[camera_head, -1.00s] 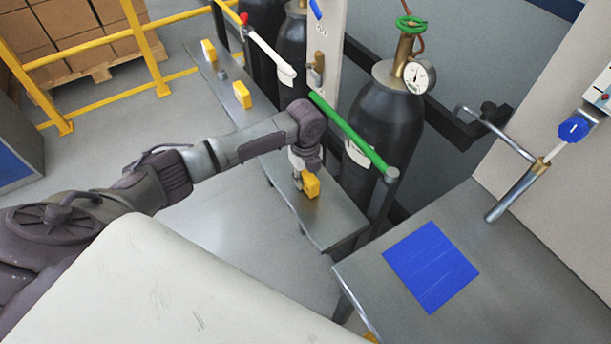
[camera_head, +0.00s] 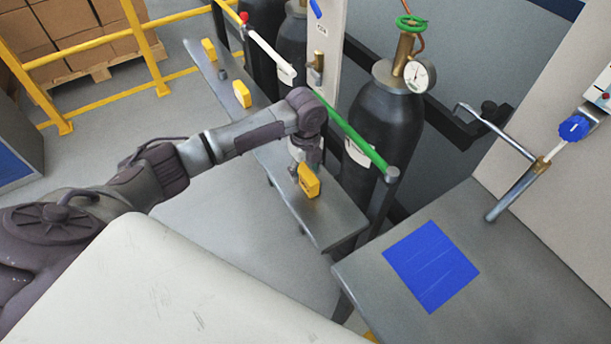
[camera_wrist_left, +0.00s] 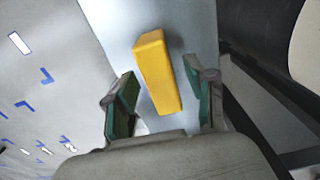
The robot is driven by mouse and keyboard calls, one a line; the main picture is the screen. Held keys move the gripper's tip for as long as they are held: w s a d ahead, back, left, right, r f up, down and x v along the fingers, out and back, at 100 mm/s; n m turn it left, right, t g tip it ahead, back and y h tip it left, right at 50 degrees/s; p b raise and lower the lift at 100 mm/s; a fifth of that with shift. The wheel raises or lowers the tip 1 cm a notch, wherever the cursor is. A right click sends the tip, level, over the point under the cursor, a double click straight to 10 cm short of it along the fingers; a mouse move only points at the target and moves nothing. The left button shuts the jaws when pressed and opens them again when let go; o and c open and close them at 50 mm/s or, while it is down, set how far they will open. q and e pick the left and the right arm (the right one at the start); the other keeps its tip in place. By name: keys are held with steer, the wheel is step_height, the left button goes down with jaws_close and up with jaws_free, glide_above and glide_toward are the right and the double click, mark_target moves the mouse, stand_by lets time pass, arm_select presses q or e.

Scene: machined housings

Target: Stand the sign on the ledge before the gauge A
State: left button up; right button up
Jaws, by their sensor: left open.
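The yellow sign (camera_head: 309,181) stands on the narrow grey ledge (camera_head: 335,222), in front of the dark cylinder with the round white gauge (camera_head: 421,76). A letter on the gauge cannot be read. My left gripper (camera_head: 299,175) is just over the sign and partly hides it. In the left wrist view the gripper (camera_wrist_left: 165,98) is open, and the near end of the sign (camera_wrist_left: 157,70) shows between its green-padded fingers with a gap on each side. The ledge (camera_wrist_left: 198,25) shows beneath. My right gripper is not in view.
Two more yellow blocks (camera_head: 242,94) (camera_head: 209,50) stand farther along the ledge. A green bar (camera_head: 348,132) runs close beside my left gripper. A grey table with a blue square (camera_head: 431,266) is at the right. A yellow railing (camera_head: 150,50) is at the back left.

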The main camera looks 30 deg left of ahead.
mark_target(306, 171)
arm_select(q)
step_height(306, 171, up, 9)
steer(key=shift+r, duration=0.1)
stand_by(0.6)
